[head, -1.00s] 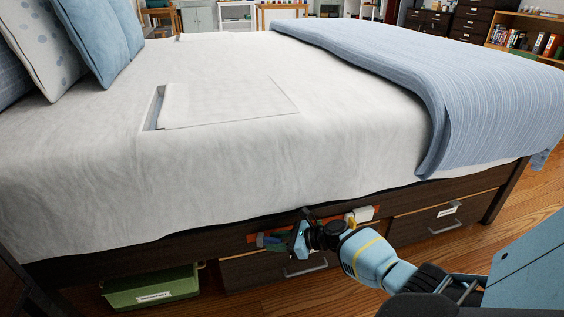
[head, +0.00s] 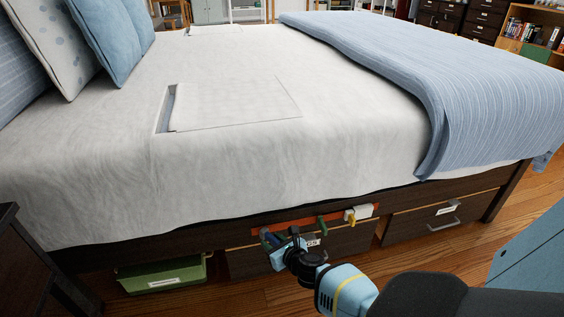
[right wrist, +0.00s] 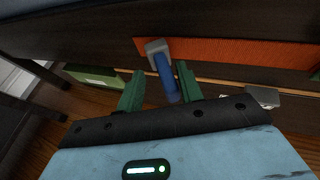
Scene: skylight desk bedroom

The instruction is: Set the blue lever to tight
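The blue lever (right wrist: 166,78) hangs from a grey mount (right wrist: 157,47) on an orange panel (right wrist: 235,53), slanting down and slightly right in the right wrist view. In the head view the orange panel (head: 300,225) runs along the bed's side rail. My right gripper (right wrist: 160,70) is open, with one green finger on each side of the blue lever; I cannot tell whether either finger touches it. In the head view my right gripper (head: 282,241) is at the panel's left end and hides much of the lever. No tight marking is readable. My left gripper is not in view.
A green lever (head: 321,223) and a pale block with a yellow part (head: 357,214) sit farther right on the panel. Drawers (head: 440,218) lie below the rail. A green bin (head: 160,275) stands under the bed at left. Dark furniture (head: 25,265) is at the left edge.

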